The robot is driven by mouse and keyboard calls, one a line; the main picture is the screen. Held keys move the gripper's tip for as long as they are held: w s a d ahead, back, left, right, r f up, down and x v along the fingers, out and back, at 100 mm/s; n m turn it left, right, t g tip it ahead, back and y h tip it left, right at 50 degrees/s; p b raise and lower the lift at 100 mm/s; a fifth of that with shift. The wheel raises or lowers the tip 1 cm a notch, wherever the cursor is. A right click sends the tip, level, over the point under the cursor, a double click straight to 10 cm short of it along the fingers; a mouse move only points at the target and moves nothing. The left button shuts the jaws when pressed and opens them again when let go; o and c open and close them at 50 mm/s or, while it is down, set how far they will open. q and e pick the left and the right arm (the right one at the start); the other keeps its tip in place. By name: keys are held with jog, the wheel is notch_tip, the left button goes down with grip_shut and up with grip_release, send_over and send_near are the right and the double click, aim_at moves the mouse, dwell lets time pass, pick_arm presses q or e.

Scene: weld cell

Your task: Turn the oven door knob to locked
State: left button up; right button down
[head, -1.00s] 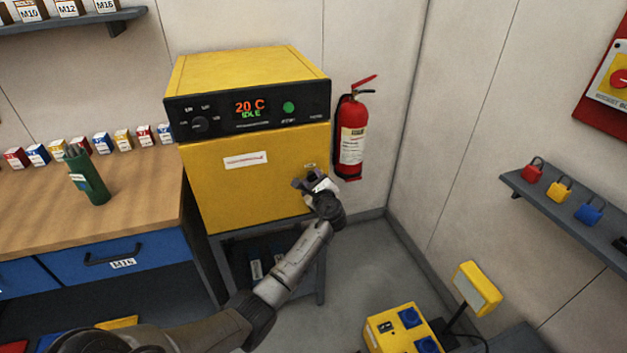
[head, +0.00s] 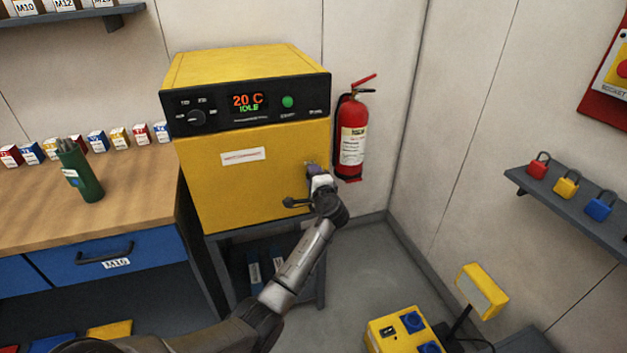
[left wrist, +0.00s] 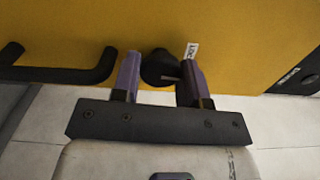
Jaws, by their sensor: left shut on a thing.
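The yellow oven (head: 215,185) stands against the wall with its door closed. In the left wrist view the dark door knob (left wrist: 158,67) sits between the two purple-grey fingers of my left gripper (left wrist: 160,80). The gripper is shut on the knob. A pale pointer line on the knob points toward the right finger. A small white label, partly hidden by that finger, is just above it. In the head view my left gripper (head: 314,172) is at the right side of the door and hides the knob. My right gripper is not in view.
A dark door handle (head: 295,203) is beside the gripper, below left; it also shows in the left wrist view (left wrist: 60,70). A red fire extinguisher (head: 352,140) hangs close to the right of the oven. A wooden bench (head: 130,205) stands at left.

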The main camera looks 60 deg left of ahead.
pick_arm(q)
jog(key=shift+n, duration=0.6)
jog(key=o, duration=0.9)
jog(key=shift+p+v, duration=1.4)
jog(key=shift+v, duration=5.5)
